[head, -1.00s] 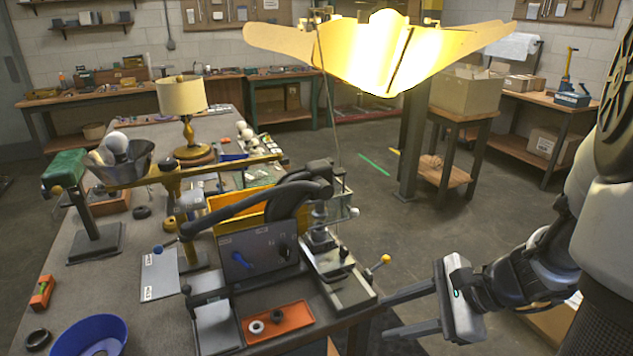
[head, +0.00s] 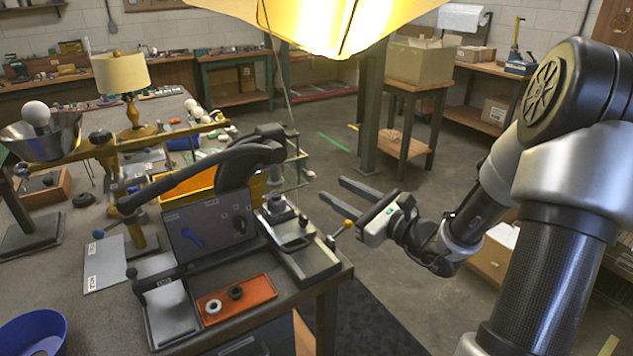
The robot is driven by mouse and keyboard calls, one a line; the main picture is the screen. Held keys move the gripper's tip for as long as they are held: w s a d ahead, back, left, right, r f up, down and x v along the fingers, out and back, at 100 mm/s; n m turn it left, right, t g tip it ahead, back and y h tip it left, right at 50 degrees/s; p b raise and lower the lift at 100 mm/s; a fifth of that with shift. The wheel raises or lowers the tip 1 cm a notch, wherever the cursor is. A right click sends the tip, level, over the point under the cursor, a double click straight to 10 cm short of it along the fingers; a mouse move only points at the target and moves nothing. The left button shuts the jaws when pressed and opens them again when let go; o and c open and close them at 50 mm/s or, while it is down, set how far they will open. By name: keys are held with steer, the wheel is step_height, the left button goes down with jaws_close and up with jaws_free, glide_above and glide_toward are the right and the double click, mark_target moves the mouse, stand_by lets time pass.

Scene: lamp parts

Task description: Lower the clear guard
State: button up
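The clear guard (head: 293,172) looks like a thin see-through panel with a slim frame, behind the press on the right edge of the bench. It is hard to make out, and I cannot tell its exact tilt. A yellow-knobbed lever (head: 348,224) sticks out at the bench's right edge, below my gripper. My gripper (head: 332,188) is open and empty, its two fingers apart and pointing left toward the guard. It is to the right of the guard, with a visible gap between them.
The press with its long dark handle (head: 205,172) and grey panel (head: 212,228) stands left of the guard. An orange tray (head: 237,299) with rings lies in front. A lit yellow shade (head: 325,22) hangs above. Floor right of the bench is open.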

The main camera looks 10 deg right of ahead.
mark_target(314, 179)
steer(key=x, duration=0.8)
steer(key=shift+f+b, duration=0.1)
steer(key=shift+b, duration=0.2)
steer(key=shift+c, duration=0.4)
steer(key=shift+s, duration=0.1)
jaws_close()
steer(key=shift+f, duration=0.1)
